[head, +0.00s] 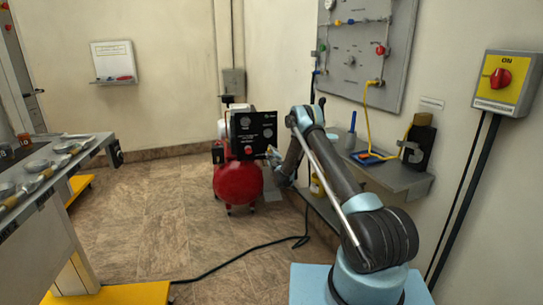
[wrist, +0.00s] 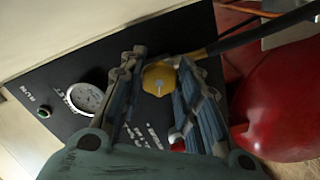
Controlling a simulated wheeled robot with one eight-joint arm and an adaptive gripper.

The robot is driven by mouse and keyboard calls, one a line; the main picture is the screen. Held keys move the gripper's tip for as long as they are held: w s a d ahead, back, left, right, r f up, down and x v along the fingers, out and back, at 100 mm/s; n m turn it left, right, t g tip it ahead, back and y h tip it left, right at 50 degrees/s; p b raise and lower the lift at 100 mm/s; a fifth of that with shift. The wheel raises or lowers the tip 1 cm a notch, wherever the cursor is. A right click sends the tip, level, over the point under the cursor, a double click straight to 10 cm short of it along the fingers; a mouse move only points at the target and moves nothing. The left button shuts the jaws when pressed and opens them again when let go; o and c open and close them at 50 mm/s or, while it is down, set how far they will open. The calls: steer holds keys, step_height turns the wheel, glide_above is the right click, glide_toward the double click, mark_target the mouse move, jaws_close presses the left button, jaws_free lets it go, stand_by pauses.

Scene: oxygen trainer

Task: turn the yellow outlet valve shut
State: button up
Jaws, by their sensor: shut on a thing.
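The yellow outlet valve (wrist: 160,77) is a round knob with a pale mark on its face, on the black panel (wrist: 60,70) in the wrist view. My gripper (wrist: 160,63) has one finger on each side of the knob and is shut on it. In the head view my arm reaches down to the right side of the black panel (head: 253,128) of the red compressor (head: 238,182). The valve is hidden or too small to make out in the head view.
A round gauge (wrist: 85,98) sits left of the fingers, and the red tank (wrist: 285,100) is to the right. A grey shelf (head: 395,178) and a yellow switch box (head: 515,97) are on the right wall. A black cable (head: 240,257) crosses the floor.

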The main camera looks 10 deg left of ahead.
steer(key=m, duration=0.7)
steer(key=shift+f, duration=0.1)
steer(key=m, duration=0.3)
steer(key=shift+m, duration=0.4)
steer(key=shift+a+m, duration=0.1)
steer(key=shift+m, duration=1.6)
steer(key=o, duration=1.1)
steer(key=shift+c, duration=0.2)
steer(key=v, duration=1.2)
